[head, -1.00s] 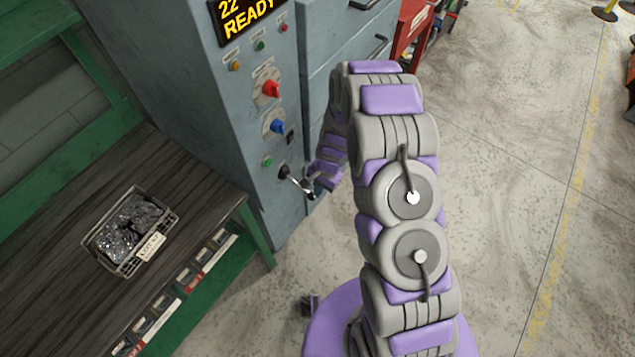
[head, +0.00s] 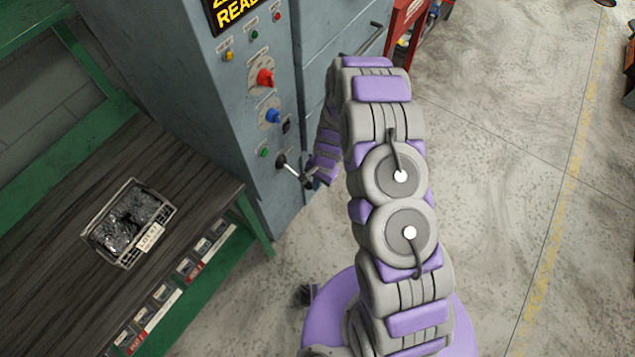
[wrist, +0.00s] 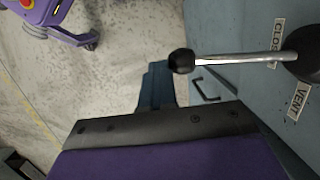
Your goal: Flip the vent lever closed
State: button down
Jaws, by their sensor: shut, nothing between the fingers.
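The vent lever is a chrome rod with a black ball knob. In the head view the lever (head: 292,170) sticks out from the low front of the grey-blue cabinet, down and to the right. In the wrist view the lever (wrist: 235,60) runs level from its dark hub at right to the knob at left. CLOSE and VENT labels sit beside the hub. My gripper (wrist: 157,80) is shut and empty, its fingertips just left of and below the knob in the wrist view. Contact with the knob cannot be told. In the head view my gripper (head: 316,178) is partly hidden beside the knob.
The cabinet (head: 230,110) carries a red knob (head: 265,78), a blue knob (head: 272,116) and small buttons above the lever. A wooden bench (head: 195,175) with a wire basket (head: 92,238) stands at left. A red cart (head: 408,25) is behind.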

jog(key=shift+w+r, duration=0.15)
jog(key=shift+w, duration=0.05)
jog(key=s+d+r+p, duration=0.2)
jog(key=d+r, duration=0.5)
jog(key=r, duration=0.4)
jog(key=shift+s+d+p, duration=0.15)
jog(key=shift+s+p, duration=0.25)
jog(key=shift+p, duration=0.35)
jog(key=shift+d, duration=0.2)
jog(key=shift+r, duration=0.1)
